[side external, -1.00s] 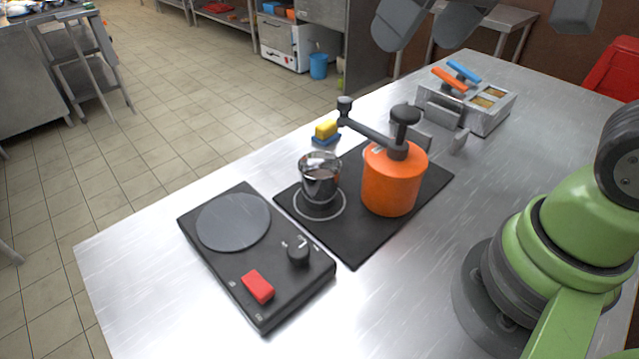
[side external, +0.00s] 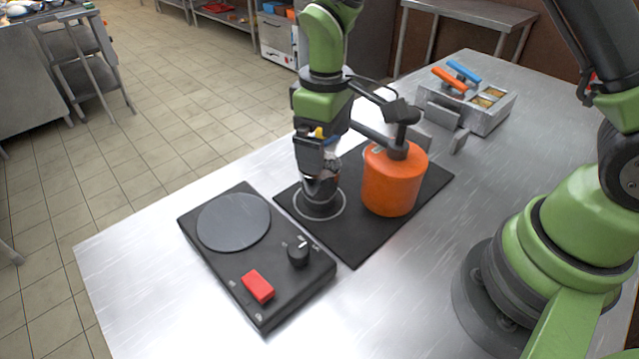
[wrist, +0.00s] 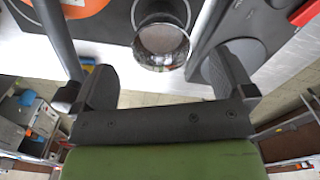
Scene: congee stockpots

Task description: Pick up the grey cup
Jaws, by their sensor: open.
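The grey cup (side external: 321,190) is shiny metal and stands upright on the ringed front-left area of the black mat, its upper part mostly hidden by my gripper. In the wrist view the cup (wrist: 162,42) sits at the top centre, with its rim and inside visible. My gripper (side external: 318,170) points down right at the cup in the side view. In the wrist view my gripper (wrist: 165,78) is open, with a dark finger to either side and the cup between and just beyond them. I cannot tell whether either finger touches it.
An orange pot (side external: 391,182) with a crank on top stands close right of the cup. A black hotplate (side external: 233,222) with a red switch (side external: 258,286) lies to the left. A metal bin (side external: 487,108) with orange and blue handles stands behind. The table's front middle is clear.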

